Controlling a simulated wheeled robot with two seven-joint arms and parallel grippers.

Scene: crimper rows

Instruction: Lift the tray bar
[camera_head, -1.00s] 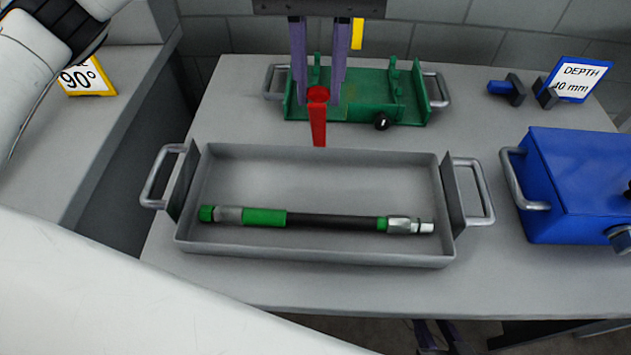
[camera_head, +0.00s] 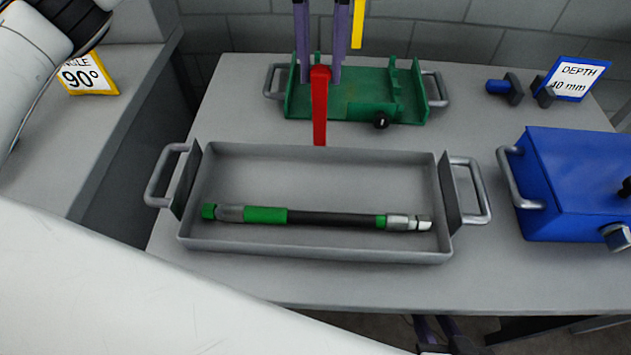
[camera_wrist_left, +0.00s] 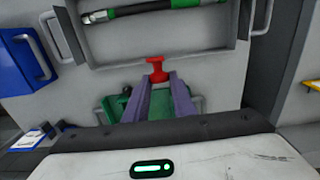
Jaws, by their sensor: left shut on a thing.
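A grey tray (camera_head: 192,165) with a handle at each end stands on the table. A dark bar with green and silver ends (camera_head: 330,219) lies inside it. A red upright piece (camera_head: 319,112) with a rounded head stands at the tray's back wall. Its lower end meets the tray rim in the picture; I cannot tell whether they touch. My left gripper (camera_head: 320,82) points down behind the tray, shut on the red piece, which also shows between the fingertips in the left wrist view (camera_wrist_left: 157,66). Purple fingers of my right gripper (camera_head: 438,334) show partly below the table's front edge.
A green fixture (camera_head: 408,100) with handles is just behind the red piece. A blue box (camera_head: 565,185) with a handle stands close to the tray's right handle. A depth sign (camera_head: 575,78) stands at the back right. The table's front strip is clear.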

